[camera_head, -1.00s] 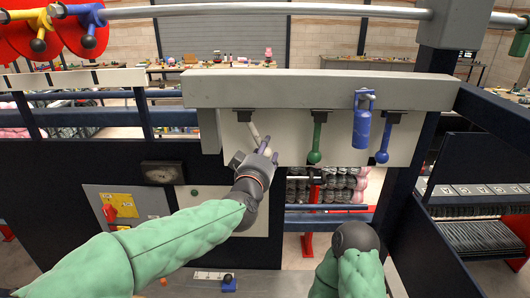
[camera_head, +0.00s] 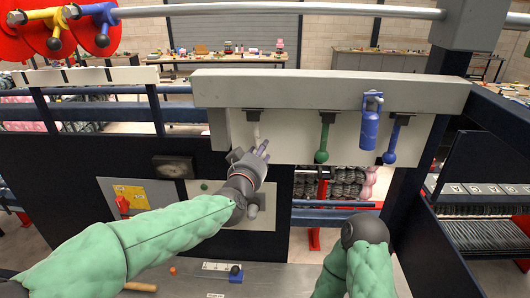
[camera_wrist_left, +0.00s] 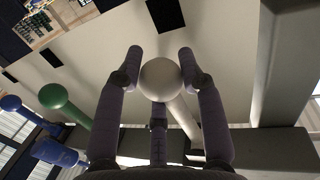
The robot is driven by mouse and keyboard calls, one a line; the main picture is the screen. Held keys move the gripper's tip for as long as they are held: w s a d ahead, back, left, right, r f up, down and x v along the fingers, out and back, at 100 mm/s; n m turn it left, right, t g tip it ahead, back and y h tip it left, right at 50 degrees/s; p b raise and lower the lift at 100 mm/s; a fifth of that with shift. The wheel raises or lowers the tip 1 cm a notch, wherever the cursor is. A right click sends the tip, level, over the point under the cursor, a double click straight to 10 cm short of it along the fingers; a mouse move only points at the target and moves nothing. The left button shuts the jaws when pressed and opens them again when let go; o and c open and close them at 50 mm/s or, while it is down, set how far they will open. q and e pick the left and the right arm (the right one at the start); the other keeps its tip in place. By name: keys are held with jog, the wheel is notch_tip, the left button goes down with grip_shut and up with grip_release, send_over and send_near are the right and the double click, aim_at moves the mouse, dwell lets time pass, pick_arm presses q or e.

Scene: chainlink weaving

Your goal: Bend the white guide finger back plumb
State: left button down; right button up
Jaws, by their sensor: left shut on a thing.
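The white guide finger (camera_head: 256,131) hangs from a dark bracket under the grey beam, leftmost in the row. Its visible upper part looks close to vertical in the head view; its lower end is hidden by my left gripper (camera_head: 250,153). In the left wrist view its white ball end (camera_wrist_left: 160,78) sits between the dark fingers of my left gripper (camera_wrist_left: 161,62), with the white rod running behind it. My left gripper is shut on this ball. Of my right arm only the padded part and a dark joint show at the lower right; its gripper is out of view.
To the right hang a green finger (camera_head: 322,143) and a blue finger (camera_head: 392,145), both near vertical. A blue cylinder (camera_head: 366,128) on a hook hangs between them. The grey beam (camera_head: 330,90) runs above. A metal ledge (camera_head: 190,278) lies below.

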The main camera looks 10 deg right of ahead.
pick_arm(q)
jog(key=shift+w+a+f, duration=0.2)
jog(key=shift+a+f, duration=0.05)
jog(key=shift+a, duration=0.2)
dwell(0.4)
jog(key=c, duration=0.9)
grip_release()
jog(key=shift+o, duration=0.3)
jog(key=shift+w+a+r, duration=0.1)
jog(key=shift+w+a, duration=0.05)
jog(key=shift+a, duration=0.45)
jog(key=shift+d+r, duration=0.1)
jog(key=shift+d, duration=0.35)
jog(key=shift+a, duration=0.1)
jog(key=shift+s, duration=0.2)
jog(key=shift+s, duration=0.15)
jog(key=v, duration=1.1)
jog(key=shift+s+a, duration=0.2)
jog(key=shift+s, duration=0.05)
